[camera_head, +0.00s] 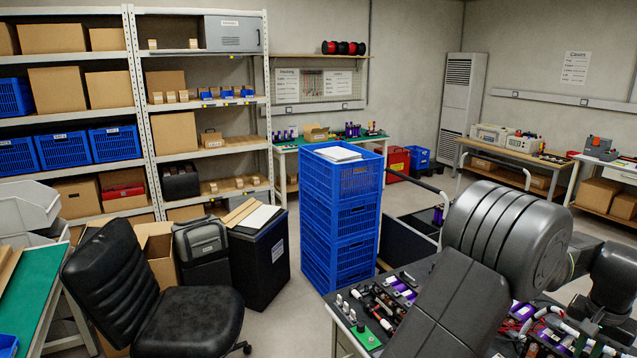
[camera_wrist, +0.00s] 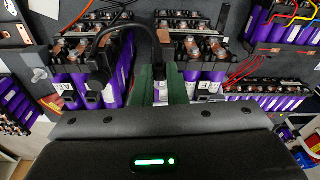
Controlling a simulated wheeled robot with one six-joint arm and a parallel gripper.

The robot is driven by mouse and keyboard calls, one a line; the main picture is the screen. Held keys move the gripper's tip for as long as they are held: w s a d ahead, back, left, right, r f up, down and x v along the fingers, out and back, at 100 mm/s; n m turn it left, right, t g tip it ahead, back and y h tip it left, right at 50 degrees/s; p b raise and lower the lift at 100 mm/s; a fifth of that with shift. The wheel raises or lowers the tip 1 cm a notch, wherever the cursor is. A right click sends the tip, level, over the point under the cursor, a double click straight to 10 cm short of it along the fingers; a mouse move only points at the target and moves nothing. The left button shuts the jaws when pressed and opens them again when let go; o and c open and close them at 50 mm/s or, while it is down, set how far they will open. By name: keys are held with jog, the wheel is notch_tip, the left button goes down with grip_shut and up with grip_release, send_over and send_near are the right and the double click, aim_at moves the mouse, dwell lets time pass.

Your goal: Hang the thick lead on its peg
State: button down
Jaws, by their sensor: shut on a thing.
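In the wrist view the two dark green fingers of my gripper (camera_wrist: 161,76) point away over the bench. They are closed on the thick black lead (camera_wrist: 124,29), which arcs up and left from near the fingertips. Its other visible end comes down at a black plug-like piece (camera_wrist: 98,82) beside a purple battery module (camera_wrist: 70,90). The exact grip point is partly hidden by the fingers. I cannot make out the peg in either view. In the head view my arm covers the gripper and the lead.
More purple modules with copper terminals (camera_wrist: 208,48) stand close on both sides of the fingers. Red wires (camera_wrist: 243,72) lie to the right. In the head view the crowded bench is at lower right, with a blue crate stack (camera_head: 340,215) and a black chair (camera_head: 115,285) to its left.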

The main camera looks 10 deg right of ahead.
aim_at(586, 353)
jog(key=shift+r, duration=0.5)
jog(key=shift+r+p, duration=0.2)
jog(key=shift+p, duration=0.2)
notch_tip(586, 353, up, 3)
jog(key=shift+f+p, duration=0.15)
jog(key=shift+p, duration=0.95)
jog(key=shift+f, duration=0.1)
jog(key=s+d, duration=0.1)
jog(key=s, duration=0.1)
jog(key=s+d+p, duration=0.1)
jog(key=s, duration=0.2)
jog(key=s+d, duration=0.1)
jog(key=s, duration=0.2)
jog(key=shift+s+d+p, duration=0.1)
jog(key=shift+d+p, duration=0.05)
jog(key=shift+p, duration=0.15)
jog(key=s+d, duration=0.3)
jog(key=s, duration=0.6)
jog(key=shift+d, duration=0.25)
